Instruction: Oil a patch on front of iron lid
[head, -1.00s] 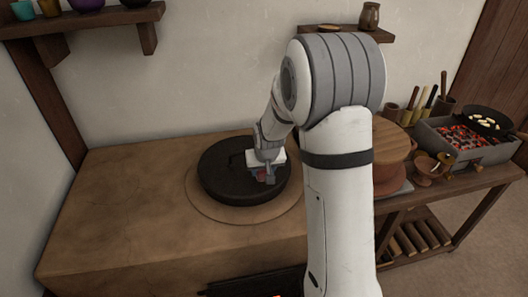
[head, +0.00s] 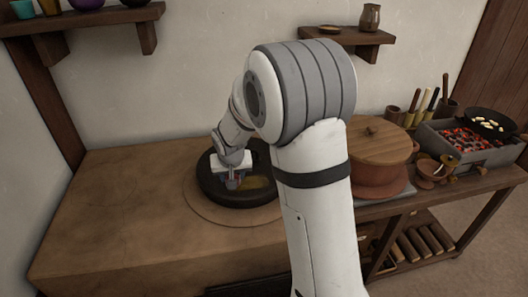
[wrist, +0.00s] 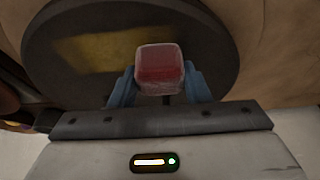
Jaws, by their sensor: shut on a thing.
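The iron lid (head: 248,201) is a black round disc lying on the clay stove top. It fills much of the wrist view (wrist: 215,50). A yellowish, oily-looking patch (head: 255,182) shows on its surface right of my gripper, and as a yellow band in the wrist view (wrist: 115,47). My gripper (head: 234,183) is over the lid's front left part. Its blue fingers are shut on a small red pad (wrist: 160,68) with a pale rim. The pad is at or just above the lid; contact is hidden. My arm hides the lid's far right side.
The clay stove top (head: 110,200) is bare left of the lid. To the right, a wooden-lidded pot (head: 375,165) stands on a bench with a charcoal brazier (head: 465,145), a pan (head: 488,122) and small bowls. Wall shelves (head: 85,22) hang behind.

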